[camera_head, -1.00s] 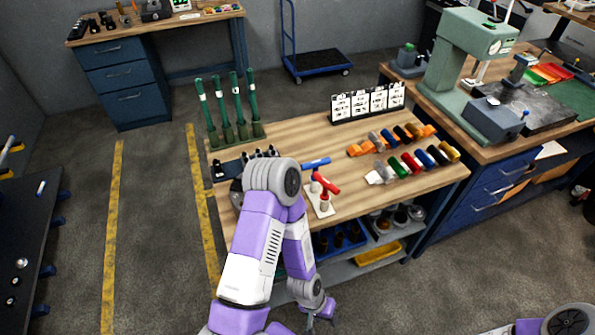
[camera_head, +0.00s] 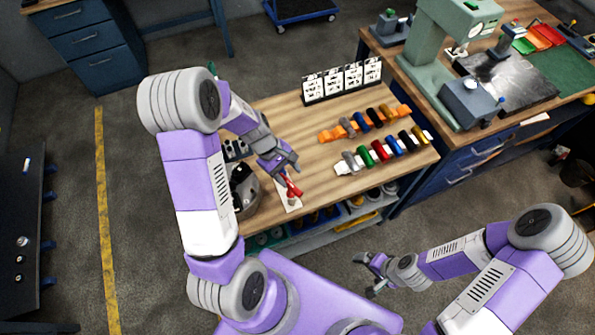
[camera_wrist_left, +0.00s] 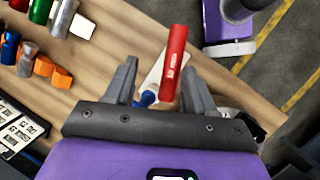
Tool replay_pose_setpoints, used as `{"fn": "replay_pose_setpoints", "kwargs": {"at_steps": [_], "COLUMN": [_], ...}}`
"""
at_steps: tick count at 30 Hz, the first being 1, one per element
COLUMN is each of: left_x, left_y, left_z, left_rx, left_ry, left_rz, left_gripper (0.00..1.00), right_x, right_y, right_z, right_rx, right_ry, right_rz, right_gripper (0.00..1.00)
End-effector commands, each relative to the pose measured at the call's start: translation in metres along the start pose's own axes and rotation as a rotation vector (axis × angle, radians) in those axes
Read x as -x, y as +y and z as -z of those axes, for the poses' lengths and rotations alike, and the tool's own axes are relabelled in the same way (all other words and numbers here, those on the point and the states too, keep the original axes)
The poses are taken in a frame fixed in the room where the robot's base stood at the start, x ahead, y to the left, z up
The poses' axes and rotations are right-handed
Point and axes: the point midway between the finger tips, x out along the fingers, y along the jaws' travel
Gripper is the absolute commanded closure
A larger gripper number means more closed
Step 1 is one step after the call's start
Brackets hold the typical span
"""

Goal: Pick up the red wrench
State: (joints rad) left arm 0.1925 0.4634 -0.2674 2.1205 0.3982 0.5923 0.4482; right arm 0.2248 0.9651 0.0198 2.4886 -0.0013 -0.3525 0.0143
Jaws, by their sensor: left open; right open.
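The red wrench (camera_head: 292,186) is a T-shaped tool with a red handle, upright on a small white stand (camera_head: 291,206) near the workbench's front edge. My left gripper (camera_head: 287,168) is open just above and beside it. In the left wrist view the red handle (camera_wrist_left: 173,62) shows between and ahead of the spread fingers (camera_wrist_left: 160,72), with no finger visibly closed on it. A blue tool (camera_wrist_left: 146,98) shows low between the fingers; my gripper hides it in the head view. My right gripper (camera_head: 366,275) is open and empty, off the bench's front.
Rows of coloured rollers (camera_head: 380,150) lie on the bench to the right, with a card rack (camera_head: 342,82) behind. Dark holders (camera_head: 236,150) stand left of the stand, partly behind my left arm. Bare wood (camera_head: 325,180) lies right of the stand.

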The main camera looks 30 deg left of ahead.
Motion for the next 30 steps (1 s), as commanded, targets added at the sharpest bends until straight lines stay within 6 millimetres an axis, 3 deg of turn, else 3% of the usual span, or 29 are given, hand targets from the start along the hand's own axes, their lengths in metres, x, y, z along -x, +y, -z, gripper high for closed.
{"fn": "replay_pose_setpoints", "kwargs": {"at_steps": [15, 23, 24, 30], "left_x": [-0.067, -0.07, -0.07, -0.07], "left_y": [-0.008, -0.007, -0.007, -0.007], "left_z": [0.0, 0.0, 0.0, 0.0], "left_rx": [-0.003, -0.004, -0.004, -0.004], "left_ry": [-0.002, -0.001, -0.001, 0.0], "left_rz": [0.004, 0.003, 0.003, 0.003], "left_gripper": [0.46, 0.46, 0.47, 0.78], "right_x": [-0.001, -0.001, -0.001, -0.001], "right_y": [0.001, 0.0, 0.0, 0.0], "right_z": [-0.001, -0.001, -0.001, -0.001], "right_rx": [0.0, 0.0, 0.0, 0.0], "right_ry": [-0.001, -0.002, -0.002, -0.002], "right_rz": [0.0, 0.0, 0.0, 0.0], "right_gripper": [0.05, 0.05, 0.05, 0.05]}}
